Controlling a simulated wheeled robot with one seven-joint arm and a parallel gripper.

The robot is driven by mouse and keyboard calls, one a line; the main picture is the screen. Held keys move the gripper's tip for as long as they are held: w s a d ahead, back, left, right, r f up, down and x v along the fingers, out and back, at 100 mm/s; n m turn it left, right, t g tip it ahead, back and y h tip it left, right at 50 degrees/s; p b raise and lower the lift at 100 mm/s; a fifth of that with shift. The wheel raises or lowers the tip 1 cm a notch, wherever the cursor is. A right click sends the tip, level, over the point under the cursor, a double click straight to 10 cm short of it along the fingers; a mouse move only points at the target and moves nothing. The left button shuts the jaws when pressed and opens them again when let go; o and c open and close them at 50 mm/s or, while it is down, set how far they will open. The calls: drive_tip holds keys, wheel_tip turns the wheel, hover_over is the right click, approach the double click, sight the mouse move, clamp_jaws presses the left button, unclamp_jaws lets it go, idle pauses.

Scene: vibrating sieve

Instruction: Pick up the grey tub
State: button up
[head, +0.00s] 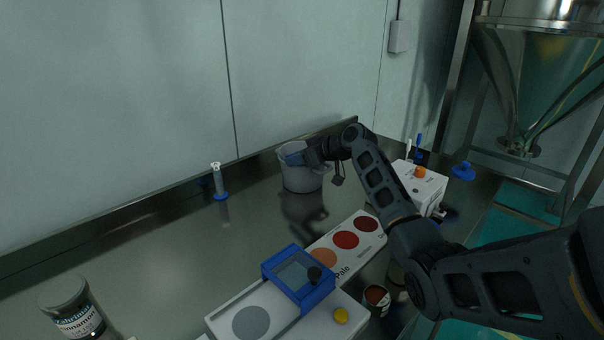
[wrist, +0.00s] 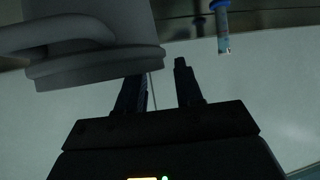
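The grey tub (head: 302,182) stands on the steel worktop near the back wall. In the wrist view the tub (wrist: 95,66) fills the upper left, with its handle (wrist: 45,32) at the far left. My gripper (head: 303,156) is at the tub's rim in the head view. In the wrist view the fingers of my gripper (wrist: 160,75) are apart with a visible gap. The left finger's tip is hidden behind the tub's rim, and the right finger is clear of the tub. I cannot tell whether either finger touches it.
A clear cylinder with a blue base (head: 219,182) stands left of the tub. A labelled jar (head: 72,308) is at lower left. A white box (head: 419,188) stands right.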

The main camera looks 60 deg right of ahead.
drive_tip(key=shift+b+x, duration=0.4)
drive_tip(key=shift+x, duration=0.75)
clamp_jaws()
